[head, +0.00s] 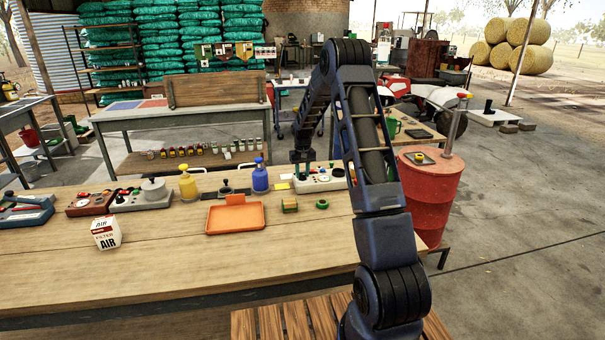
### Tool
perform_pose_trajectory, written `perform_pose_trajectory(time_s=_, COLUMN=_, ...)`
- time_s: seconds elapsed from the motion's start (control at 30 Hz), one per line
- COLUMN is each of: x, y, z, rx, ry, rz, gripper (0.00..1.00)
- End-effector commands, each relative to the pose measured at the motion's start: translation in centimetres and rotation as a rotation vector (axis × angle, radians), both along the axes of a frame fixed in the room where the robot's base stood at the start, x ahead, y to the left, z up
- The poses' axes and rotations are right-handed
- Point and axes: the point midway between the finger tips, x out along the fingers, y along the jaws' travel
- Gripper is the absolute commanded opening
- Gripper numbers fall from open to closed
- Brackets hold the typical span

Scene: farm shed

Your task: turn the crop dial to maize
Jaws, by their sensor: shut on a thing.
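My gripper (303,170) points straight down at the left part of a pale control panel (322,185) at the back right of the wooden bench. Its fingers look closed on a small knob there, which I take to be the crop dial; the fingers mostly hide it. The panel also carries small green and red controls on its right part. Its labels, and the crop the dial points to, are too small to read.
An orange tray (235,218), a blue bottle (260,178), a yellow bottle (188,185) and a green ring (322,204) are left of my arm. A white AIR filter box (106,233) stands farther left. A red drum (433,200) is at right. The bench front is clear.

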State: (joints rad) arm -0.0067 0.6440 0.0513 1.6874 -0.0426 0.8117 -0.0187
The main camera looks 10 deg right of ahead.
Motion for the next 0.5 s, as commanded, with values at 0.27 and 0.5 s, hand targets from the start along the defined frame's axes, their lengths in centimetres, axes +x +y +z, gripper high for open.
perform_pose_trajectory(time_s=0.27, x=0.12, y=-0.07, z=0.11, rx=-0.001, ry=-0.003, rz=0.09, gripper=0.09)
perform_pose_trajectory(time_s=0.5, x=0.13, y=-0.05, z=0.12, rx=-0.001, ry=-0.004, rz=0.111, gripper=0.09)
